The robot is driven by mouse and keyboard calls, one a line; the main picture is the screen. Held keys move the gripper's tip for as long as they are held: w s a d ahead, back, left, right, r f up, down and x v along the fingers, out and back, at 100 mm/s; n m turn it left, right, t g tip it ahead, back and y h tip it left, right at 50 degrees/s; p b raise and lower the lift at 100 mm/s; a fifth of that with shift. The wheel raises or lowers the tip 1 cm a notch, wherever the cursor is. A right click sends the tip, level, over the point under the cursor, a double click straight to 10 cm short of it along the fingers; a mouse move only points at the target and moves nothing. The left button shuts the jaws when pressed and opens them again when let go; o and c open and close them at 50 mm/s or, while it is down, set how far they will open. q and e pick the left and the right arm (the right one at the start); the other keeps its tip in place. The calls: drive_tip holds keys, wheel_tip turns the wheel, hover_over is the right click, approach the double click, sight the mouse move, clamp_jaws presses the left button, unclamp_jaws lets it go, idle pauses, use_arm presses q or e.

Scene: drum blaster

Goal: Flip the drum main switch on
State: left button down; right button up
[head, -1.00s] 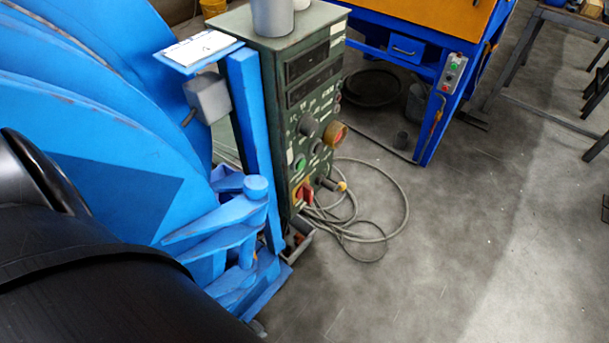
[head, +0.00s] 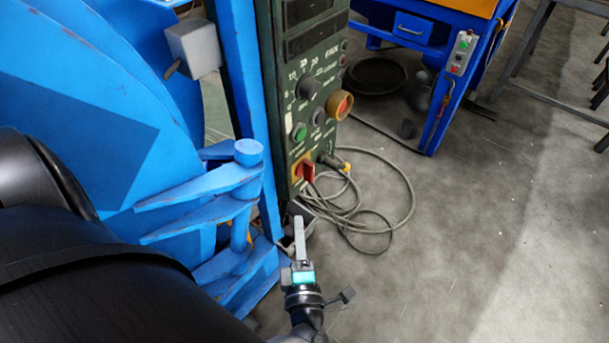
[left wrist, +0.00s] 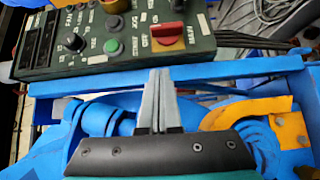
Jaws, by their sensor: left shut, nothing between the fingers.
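The green control panel (head: 318,80) stands upright in the middle of the head view. Its main switch (head: 305,171) is a red rotary handle on a yellow plate, low on the panel. The red switch (left wrist: 168,34) also shows in the left wrist view, at the panel's edge beyond my fingers. My left gripper (head: 299,228) is shut and empty, in front of and below the switch, apart from it. In the left wrist view the gripper's fingertips (left wrist: 160,76) are together and point toward the panel. My right gripper is not in view.
The blue drum machine (head: 75,110) fills the left, with a blue hinge bracket (head: 215,190) beside the panel. A grey cable (head: 385,185) lies coiled on the floor behind. A blue-framed table (head: 435,120) stands farther back.

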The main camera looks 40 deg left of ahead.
use_arm(q)
drive_tip(key=shift+s+a+n, duration=0.15)
drive_tip(key=shift+n, duration=0.15)
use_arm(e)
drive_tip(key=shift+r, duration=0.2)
use_arm(q)
drive_tip(key=b, duration=0.4)
approach(309, 171)
drive_tip(key=shift+s+a+x, duration=0.4)
drive_tip(key=shift+a+x, duration=0.1)
drive_tip(key=shift+x, duration=3)
drive_tip(key=shift+r, duration=0.25)
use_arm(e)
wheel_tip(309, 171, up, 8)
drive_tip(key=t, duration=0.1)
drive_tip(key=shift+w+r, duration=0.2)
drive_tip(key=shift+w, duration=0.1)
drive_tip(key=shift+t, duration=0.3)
